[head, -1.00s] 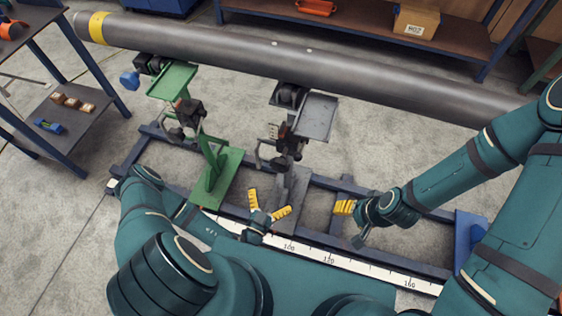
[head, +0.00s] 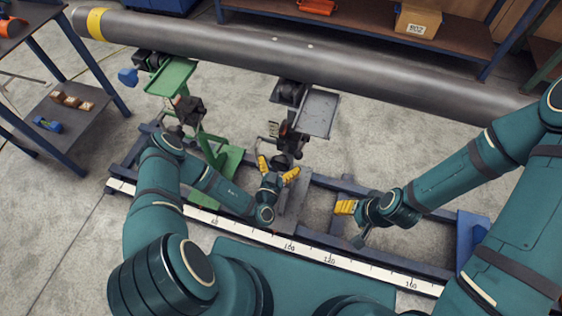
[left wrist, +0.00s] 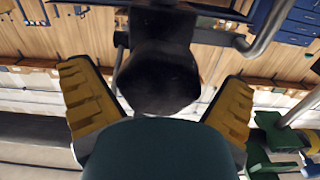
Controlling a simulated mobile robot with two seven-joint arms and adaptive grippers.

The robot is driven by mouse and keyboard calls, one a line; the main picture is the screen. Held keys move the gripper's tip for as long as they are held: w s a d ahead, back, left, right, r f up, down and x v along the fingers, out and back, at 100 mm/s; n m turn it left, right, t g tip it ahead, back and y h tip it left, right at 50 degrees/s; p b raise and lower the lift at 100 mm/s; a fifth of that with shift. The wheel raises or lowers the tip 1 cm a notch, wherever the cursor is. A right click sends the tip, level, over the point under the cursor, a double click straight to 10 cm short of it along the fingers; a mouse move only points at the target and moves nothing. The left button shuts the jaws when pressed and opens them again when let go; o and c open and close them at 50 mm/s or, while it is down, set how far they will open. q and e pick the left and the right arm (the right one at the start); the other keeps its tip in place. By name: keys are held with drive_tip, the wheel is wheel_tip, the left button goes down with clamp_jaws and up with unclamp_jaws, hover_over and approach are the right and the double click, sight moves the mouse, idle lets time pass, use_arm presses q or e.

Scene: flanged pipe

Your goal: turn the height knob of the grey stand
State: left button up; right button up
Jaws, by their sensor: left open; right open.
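The grey stand (head: 318,112) stands under the pipe near the middle of the head view, its base on the rail frame. Its dark knob (head: 282,161) is low on the post, partly hidden by my left gripper. My left gripper (head: 277,168) is open, its yellow fingers pointing up toward the knob. In the left wrist view the dark rounded knob (left wrist: 158,78) sits between the two spread fingers, with visible gaps on both sides. My right gripper (head: 345,207) is open and empty over the right part of the frame, apart from the stand.
The long grey pipe (head: 230,43) lies across the stands. A green stand (head: 172,76) is to the left of the grey one, close to my left arm. The ruled rail (head: 310,252) runs along the front. A side table (head: 75,120) is at left.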

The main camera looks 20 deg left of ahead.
use_arm(q)
drive_tip(key=shift+w, duration=0.35)
drive_tip(key=c, duration=1.1)
drive_tip(key=m, duration=0.2)
drive_tip(key=shift+r+m+p, duration=0.15)
drive_tip(key=shift+m+p, duration=0.25)
drive_tip(key=m+p, duration=0.1)
drive_tip(key=m, duration=0.1)
drive_tip(key=shift+m, duration=0.3)
drive_tip(key=m+p, duration=0.2)
drive_tip(key=m, duration=0.3)
drive_tip(key=shift+m, duration=0.3)
